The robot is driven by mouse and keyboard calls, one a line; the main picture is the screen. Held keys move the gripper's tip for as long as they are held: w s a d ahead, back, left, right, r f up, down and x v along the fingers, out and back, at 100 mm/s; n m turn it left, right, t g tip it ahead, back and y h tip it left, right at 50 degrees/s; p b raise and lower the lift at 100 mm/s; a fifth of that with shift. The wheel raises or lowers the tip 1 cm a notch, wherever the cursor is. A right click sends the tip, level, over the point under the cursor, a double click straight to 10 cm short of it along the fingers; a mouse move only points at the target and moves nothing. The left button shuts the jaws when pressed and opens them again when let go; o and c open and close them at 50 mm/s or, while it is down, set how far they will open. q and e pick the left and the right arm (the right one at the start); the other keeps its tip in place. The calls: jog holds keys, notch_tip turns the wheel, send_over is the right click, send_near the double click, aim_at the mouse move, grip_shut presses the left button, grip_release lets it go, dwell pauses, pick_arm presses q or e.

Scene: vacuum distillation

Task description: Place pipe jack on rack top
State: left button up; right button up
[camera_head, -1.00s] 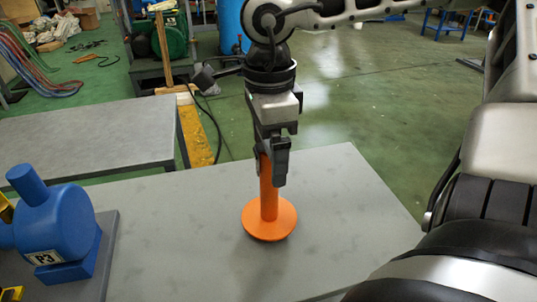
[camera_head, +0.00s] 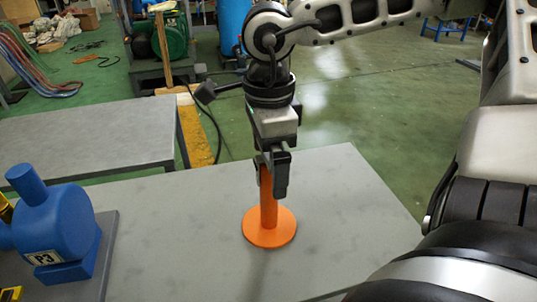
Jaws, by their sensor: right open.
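The pipe jack appears to be the orange piece with a round disc base (camera_head: 270,229) and an upright stem, over the grey tabletop (camera_head: 340,190). It stands upright and its base looks to be on the surface. My right gripper (camera_head: 272,188) points straight down, its fingers on either side of the upper stem. The jaws are open, and the stem's top end is hidden between them. Whether a finger still touches the stem cannot be told. My left gripper is not in view.
A blue pump-like unit labelled P3 (camera_head: 60,228) sits on a dark base at the left of the tabletop. A second grey table (camera_head: 85,135) stands behind it, empty. The tabletop right of the orange piece is clear to its edge.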

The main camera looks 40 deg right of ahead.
notch_tip(320, 180, up, 12)
jog(key=shift+p, duration=0.3)
dwell(0.5)
